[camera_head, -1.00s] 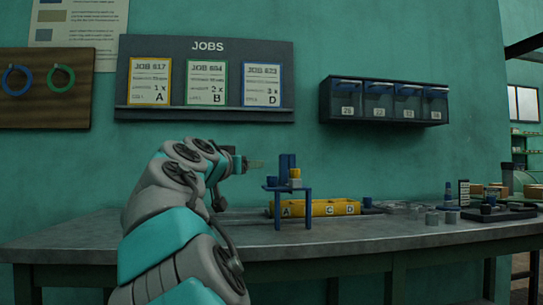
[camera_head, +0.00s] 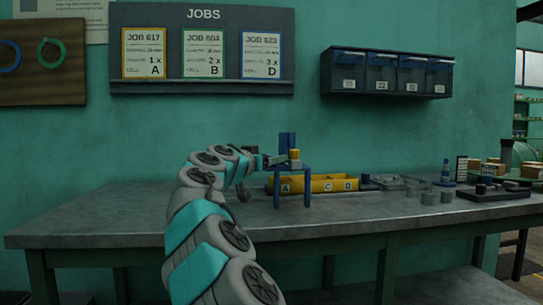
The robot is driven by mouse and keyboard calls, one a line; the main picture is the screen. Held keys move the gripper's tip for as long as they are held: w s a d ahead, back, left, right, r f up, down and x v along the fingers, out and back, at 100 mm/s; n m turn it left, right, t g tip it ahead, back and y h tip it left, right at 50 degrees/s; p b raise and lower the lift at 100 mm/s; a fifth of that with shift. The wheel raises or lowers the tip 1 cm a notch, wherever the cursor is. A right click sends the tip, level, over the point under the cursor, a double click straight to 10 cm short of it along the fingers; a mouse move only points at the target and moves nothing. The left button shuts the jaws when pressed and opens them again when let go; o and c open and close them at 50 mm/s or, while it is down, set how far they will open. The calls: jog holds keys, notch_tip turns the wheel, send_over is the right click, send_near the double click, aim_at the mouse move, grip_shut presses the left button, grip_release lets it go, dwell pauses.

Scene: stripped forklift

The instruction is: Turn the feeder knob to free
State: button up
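The feeder is a blue stand (camera_head: 307,186) on thin legs at the back of the bench, with a tall blue upright (camera_head: 287,140) and a small yellow block (camera_head: 295,154) at its top. I cannot make out the feeder knob now; my gripper covers the left side of the stand's top, where a small blue round part showed earlier. My gripper (camera_head: 279,160) reaches in from the left at the height of the stand's top. Its tips are at or very near the stand's left side. Contact and finger opening are too small to tell.
A yellow bin row (camera_head: 335,184) marked A, C and D sits behind and below the stand. Grey blocks (camera_head: 428,198) and a dark tray (camera_head: 495,192) lie to the right. Wall drawers (camera_head: 387,73) hang above. The bench (camera_head: 110,215) is clear at left.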

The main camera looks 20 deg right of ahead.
jog(key=shift+w+d, duration=0.2)
jog(key=shift+d, duration=0.1)
grip_shut()
dwell(0.5)
